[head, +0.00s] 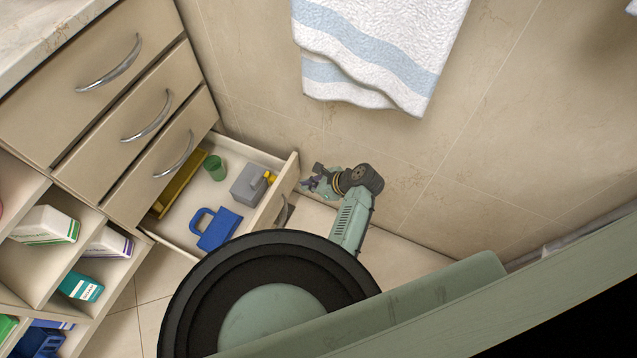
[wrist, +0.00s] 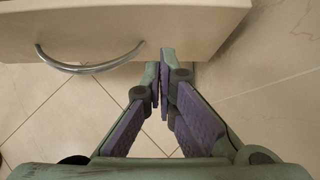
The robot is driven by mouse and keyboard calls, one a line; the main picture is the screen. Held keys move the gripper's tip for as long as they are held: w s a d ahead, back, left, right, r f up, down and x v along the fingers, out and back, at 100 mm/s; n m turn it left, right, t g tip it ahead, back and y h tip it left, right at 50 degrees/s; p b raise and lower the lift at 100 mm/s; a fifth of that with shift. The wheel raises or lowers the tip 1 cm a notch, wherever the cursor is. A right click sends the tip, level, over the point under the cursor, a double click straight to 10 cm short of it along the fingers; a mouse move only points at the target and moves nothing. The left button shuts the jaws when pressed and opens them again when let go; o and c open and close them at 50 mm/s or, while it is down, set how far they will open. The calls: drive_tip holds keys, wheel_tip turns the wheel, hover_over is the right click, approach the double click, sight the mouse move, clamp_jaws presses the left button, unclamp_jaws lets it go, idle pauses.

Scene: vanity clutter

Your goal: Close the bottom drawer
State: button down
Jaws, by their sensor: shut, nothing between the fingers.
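The bottom drawer (head: 262,205) is pulled out of the beige cabinet, and its inside shows in the head view.
Several closed drawers (head: 140,122) with metal handles are above the open one. Open shelves (head: 80,245) with boxes are at the left. The tiled wall (head: 440,160) is close on the right, with a striped towel (head: 375,55) hanging. My arm hides part of the floor.

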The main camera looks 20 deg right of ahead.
sight(285, 182)
drive_tip(key=w+a, duration=0.3)
drive_tip(key=shift+w+a+f+p, duration=0.2)
drive_tip(key=shift+w+f+p, duration=0.1)
drive_tip(key=shift+f+p, duration=0.1)
drive_tip(key=w+a+b, duration=0.2)
drive_tip(key=w+a, duration=1.9)
drive_tip(key=shift+w+a, duration=0.3)
drive_tip(key=shift+a, duration=0.05)
drive_tip(key=shift+s+d, duration=0.1)
